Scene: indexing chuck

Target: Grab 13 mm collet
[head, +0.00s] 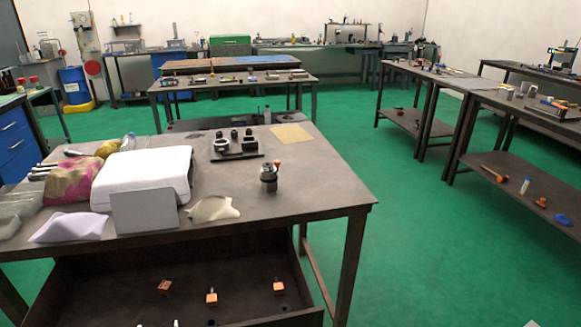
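On the near table, a small group of dark round parts (235,134) stands near the back, around a dark bar or rack (236,157). They could be collets, but no size marking is readable, so I cannot tell which is 13 mm. A dark cylindrical device (268,179), possibly the chuck, stands to their front right with an orange-tipped piece on top. Neither of my grippers shows clearly in the head view.
A white box (150,172), a grey panel (145,211) and crumpled cloths (212,208) crowd the table's left side. A tan sheet (291,134) lies at the back. The right front of the tabletop (310,205) is clear. Orange-topped blocks (211,298) sit in the tray below.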

